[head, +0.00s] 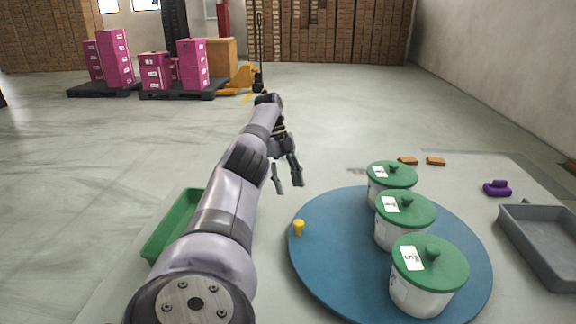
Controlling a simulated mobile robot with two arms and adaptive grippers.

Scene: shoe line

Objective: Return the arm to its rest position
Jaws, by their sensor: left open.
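My left arm reaches forward from the bottom left of the head view. Its gripper (288,181) is open and empty, with its fingers hanging apart beyond the far left edge of the blue round mat (340,258). It touches none of the pots. My right gripper is not in the view.
Three white pots with green lids, far (391,184), middle (404,220) and near (428,276), stand on the mat. A yellow peg (298,228) is at its left. A green tray (172,226) lies left, partly behind my arm; a grey tray (541,243) and purple object (497,188) lie right.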

